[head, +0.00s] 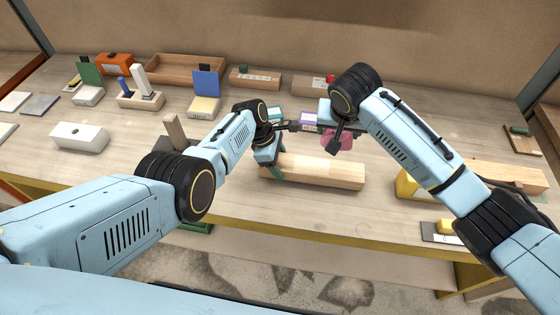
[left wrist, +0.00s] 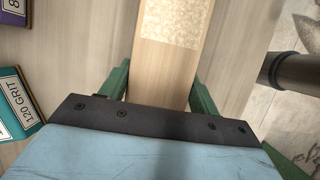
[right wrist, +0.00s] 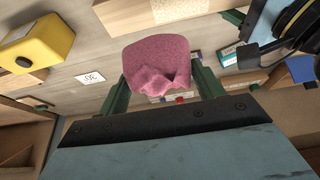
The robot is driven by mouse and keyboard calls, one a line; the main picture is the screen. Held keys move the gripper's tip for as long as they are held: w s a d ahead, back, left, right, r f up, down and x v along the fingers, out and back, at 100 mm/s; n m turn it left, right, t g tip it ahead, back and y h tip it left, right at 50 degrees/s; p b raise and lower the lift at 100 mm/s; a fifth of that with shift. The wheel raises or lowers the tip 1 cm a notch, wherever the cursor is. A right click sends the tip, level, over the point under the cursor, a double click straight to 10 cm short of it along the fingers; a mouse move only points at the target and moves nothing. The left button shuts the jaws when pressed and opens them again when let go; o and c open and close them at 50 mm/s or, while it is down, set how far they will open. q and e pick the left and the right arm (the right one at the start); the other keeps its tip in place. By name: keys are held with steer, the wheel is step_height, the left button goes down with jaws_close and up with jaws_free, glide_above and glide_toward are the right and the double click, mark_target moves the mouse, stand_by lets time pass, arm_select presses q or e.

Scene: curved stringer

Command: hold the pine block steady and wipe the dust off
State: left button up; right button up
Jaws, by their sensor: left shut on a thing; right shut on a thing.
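The pine block (head: 325,174) lies lengthwise on the bench in the head view. A paler speckled patch of dust (left wrist: 172,22) covers part of its top in the left wrist view. My left gripper (head: 276,172) is shut across the left end of the block, with green fingers on both sides (left wrist: 160,85). My right gripper (head: 335,131) is shut on a pink cloth (head: 337,142) above and behind the block. The cloth hangs bunched between the green fingers in the right wrist view (right wrist: 158,65).
Boxes of grit paper, teal (head: 276,113) and purple (head: 310,120), stand behind the block. A yellow object (head: 408,186) sits right of it. A white block (head: 80,137) and a wooden tray (head: 186,68) are farther left. The bench's front edge (head: 300,234) runs close before the block.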

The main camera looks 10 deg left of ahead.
arm_select(q)
steer(key=o, duration=1.2)
steer(key=shift+o, duration=1)
